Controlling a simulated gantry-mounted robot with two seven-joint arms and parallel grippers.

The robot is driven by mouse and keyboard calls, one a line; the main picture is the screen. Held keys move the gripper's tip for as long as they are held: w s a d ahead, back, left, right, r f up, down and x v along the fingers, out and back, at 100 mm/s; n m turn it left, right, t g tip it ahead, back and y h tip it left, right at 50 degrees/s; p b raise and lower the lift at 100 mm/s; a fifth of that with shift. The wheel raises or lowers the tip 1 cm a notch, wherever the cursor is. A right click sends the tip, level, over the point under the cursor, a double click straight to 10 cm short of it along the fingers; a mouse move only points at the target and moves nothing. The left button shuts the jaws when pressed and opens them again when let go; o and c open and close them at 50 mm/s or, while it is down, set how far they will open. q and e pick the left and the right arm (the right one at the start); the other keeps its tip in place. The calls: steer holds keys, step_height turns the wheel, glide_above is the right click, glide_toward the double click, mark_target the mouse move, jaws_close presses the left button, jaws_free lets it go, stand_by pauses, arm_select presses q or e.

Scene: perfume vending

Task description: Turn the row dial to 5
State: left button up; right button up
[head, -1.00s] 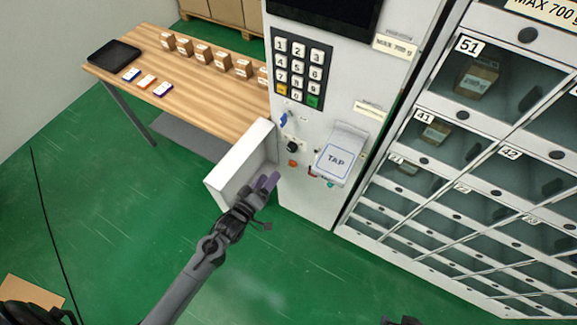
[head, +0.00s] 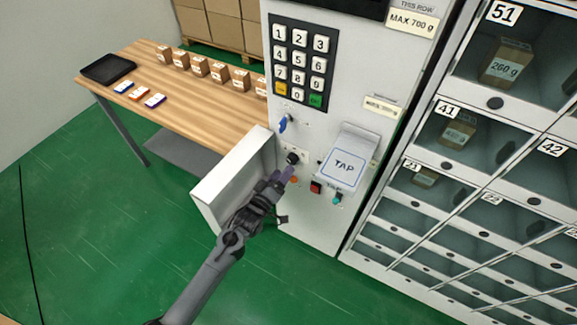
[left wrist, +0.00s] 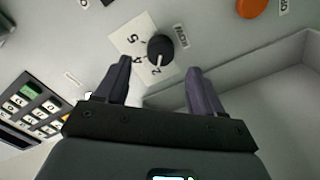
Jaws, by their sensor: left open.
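The row dial (head: 293,158) is a small black knob on the front of the grey machine. In the left wrist view the dial (left wrist: 160,47) sits on a white number plate (left wrist: 131,43) with "ROW" printed beside it. Its white mark points down in that picture, near the digit 2. The 5 is farther round the plate to the left. My left gripper (head: 283,176) is open just below the dial. In the left wrist view its fingers (left wrist: 160,80) are apart and empty, with the dial beyond the gap between them. My right gripper is out of view.
An open white door-like panel (head: 222,190) juts out left of my left gripper. A blue key (head: 284,124) and a keypad (head: 299,62) are above the dial. The TAP pad (head: 345,166) and a red button (head: 316,187) are to its right.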

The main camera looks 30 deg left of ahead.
mark_target(290, 162)
arm_select(q)
steer(key=shift+w+d+b, duration=0.15)
steer(key=shift+w+b, duration=0.35)
steer(key=shift+w, duration=2)
steer(key=c, duration=1.1)
steer(key=shift+o, duration=0.2)
